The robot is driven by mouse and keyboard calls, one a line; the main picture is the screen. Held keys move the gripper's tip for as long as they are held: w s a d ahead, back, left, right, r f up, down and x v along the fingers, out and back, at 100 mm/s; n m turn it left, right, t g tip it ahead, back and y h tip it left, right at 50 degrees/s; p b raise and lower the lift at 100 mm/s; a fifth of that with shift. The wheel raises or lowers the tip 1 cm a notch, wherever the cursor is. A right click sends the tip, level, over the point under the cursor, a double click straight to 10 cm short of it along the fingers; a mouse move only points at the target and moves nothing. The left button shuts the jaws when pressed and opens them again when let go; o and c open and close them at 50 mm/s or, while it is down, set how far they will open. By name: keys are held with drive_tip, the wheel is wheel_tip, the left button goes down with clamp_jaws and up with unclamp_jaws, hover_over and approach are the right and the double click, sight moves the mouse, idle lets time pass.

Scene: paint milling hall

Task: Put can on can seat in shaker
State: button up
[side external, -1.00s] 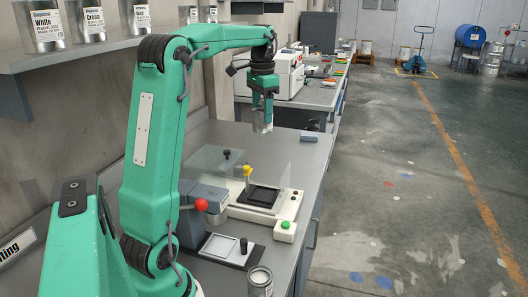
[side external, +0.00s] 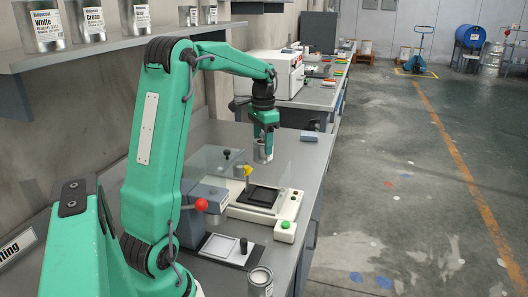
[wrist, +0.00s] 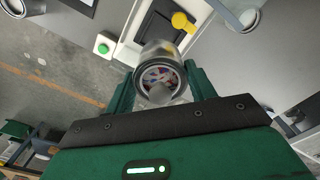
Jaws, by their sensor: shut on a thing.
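My gripper (side external: 264,143) is shut on a metal can (side external: 263,155) and holds it roughly upright in the air above the bench. In the wrist view the can (wrist: 158,60) sits between the two green fingers of my gripper (wrist: 160,88). The white shaker (side external: 236,213) stands below and nearer the side camera, with a black square seat (side external: 262,196) on top and a yellow knob (side external: 248,171) above it. The knob also shows in the wrist view (wrist: 182,22). The seat's top looks empty. The can appears apart from it, but the exact gap is unclear.
Clear panels (side external: 281,178) stand around the shaker. A green button (side external: 285,226) is at its near right corner. A grey device with a red ball lever (side external: 201,204) stands left of it. Another can (side external: 260,283) is at the near bench edge.

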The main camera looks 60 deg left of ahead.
wheel_tip(320, 180, down, 9)
idle(0.3)
drive_tip(key=shift+f, duration=0.2)
drive_tip(key=shift+f, duration=1.8)
drive_tip(key=shift+f, duration=0.15)
drive_tip(key=o, duration=0.8)
wheel_tip(320, 180, up, 12)
drive_tip(key=shift+r, duration=0.15)
